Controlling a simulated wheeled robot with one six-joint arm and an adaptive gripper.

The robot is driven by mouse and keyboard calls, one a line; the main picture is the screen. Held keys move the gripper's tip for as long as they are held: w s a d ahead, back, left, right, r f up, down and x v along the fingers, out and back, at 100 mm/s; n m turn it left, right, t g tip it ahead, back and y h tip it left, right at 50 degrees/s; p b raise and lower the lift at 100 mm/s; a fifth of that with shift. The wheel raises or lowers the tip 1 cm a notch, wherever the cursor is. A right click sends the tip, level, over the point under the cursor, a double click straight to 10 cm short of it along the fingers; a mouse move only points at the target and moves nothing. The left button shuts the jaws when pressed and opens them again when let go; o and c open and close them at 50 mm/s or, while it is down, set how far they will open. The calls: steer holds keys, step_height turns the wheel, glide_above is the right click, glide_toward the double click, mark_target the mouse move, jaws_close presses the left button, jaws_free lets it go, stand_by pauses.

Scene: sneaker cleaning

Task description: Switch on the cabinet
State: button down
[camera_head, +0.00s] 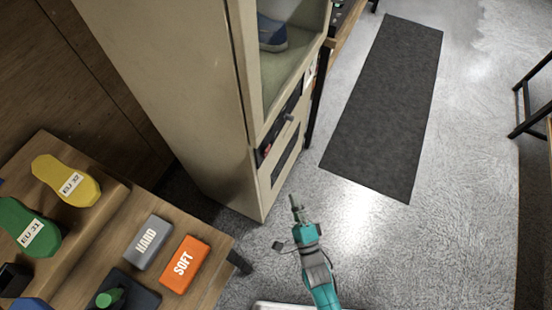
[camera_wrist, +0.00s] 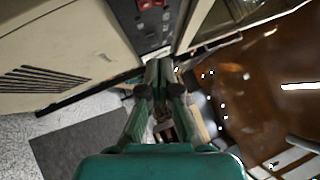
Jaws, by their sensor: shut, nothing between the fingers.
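The beige cabinet (camera_head: 190,90) stands in the middle of the head view, with a blue shoe (camera_head: 271,34) in its open upper part. A dark control panel (camera_head: 280,128) runs along its front below the opening, with a small red spot at its near end. In the wrist view, a red switch (camera_wrist: 150,4) shows at the top edge on the dark panel (camera_wrist: 152,32). My gripper (camera_head: 296,203) is in front of the cabinet's lower front, apart from it. In the wrist view my gripper (camera_wrist: 159,66) is shut and empty, its tips pointing towards the panel side.
A wooden table (camera_head: 215,245) at lower left holds a grey HARD block (camera_head: 149,242), an orange SOFT block (camera_head: 184,264) and yellow (camera_head: 66,181) and green (camera_head: 31,225) shoe forms. A dark mat (camera_head: 385,105) lies on the open floor. A vent (camera_wrist: 60,78) shows on the cabinet.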

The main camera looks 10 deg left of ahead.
mark_target(266, 151)
steer(key=shift+w+a, duration=0.35)
steer(key=shift+w, duration=0.05)
steer(key=s+a+r+x, duration=0.1)
steer(key=a+x, duration=0.1)
steer(key=x, duration=1)
steer(key=shift+w+a, duration=0.15)
steer(key=shift+a, duration=0.25)
steer(key=shift+r, duration=0.15)
